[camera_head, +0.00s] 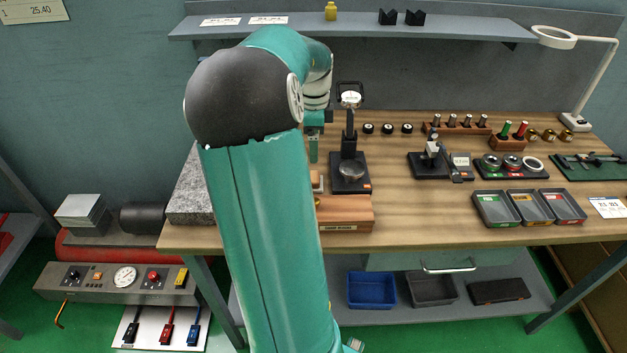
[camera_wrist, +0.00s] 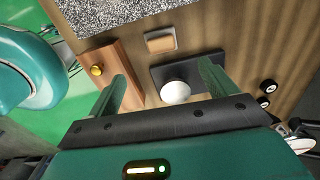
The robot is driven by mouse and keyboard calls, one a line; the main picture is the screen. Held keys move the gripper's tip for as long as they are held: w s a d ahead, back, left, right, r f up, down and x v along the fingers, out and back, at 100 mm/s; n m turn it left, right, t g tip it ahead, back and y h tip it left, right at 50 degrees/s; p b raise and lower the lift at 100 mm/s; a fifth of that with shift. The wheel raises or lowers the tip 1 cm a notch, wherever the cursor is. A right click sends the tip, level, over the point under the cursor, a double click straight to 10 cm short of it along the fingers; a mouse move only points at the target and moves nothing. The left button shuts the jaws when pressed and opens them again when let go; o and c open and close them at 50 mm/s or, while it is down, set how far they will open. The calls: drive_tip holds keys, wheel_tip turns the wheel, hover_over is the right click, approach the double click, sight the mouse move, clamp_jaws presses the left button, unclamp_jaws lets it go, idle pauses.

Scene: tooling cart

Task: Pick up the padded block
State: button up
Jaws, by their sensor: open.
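A small tan block with a pale grey edge, which looks to be the padded block (camera_wrist: 160,41), lies on the wooden bench top in the wrist view. In the head view only a sliver of it (camera_head: 318,182) shows beside my arm, which hides the rest. My gripper (camera_wrist: 161,70) is open and empty, its two green fingers spread wide. In the wrist view the block lies beyond the fingertips, roughly centred between them and apart from both. In the head view my gripper (camera_head: 314,149) hangs above the bench, partly hidden by my arm.
A wooden box (camera_wrist: 98,62) with a brass knob lies left of the block. A dark gauge stand (camera_head: 350,184) with a round pale top is close on the right. A granite slab (camera_head: 191,200) lies at the bench's left end. Trays (camera_head: 497,222) stand farther right.

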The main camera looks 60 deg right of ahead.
hover_over(315, 176)
drive_tip(key=f, duration=0.7)
drive_tip(key=shift+a+f, duration=0.1)
drive_tip(key=shift+a, duration=0.15)
drive_tip(key=f, duration=0.5)
drive_tip(key=shift+d+f, duration=0.25)
drive_tip(key=shift+f, duration=0.1)
drive_tip(key=c, duration=1.1)
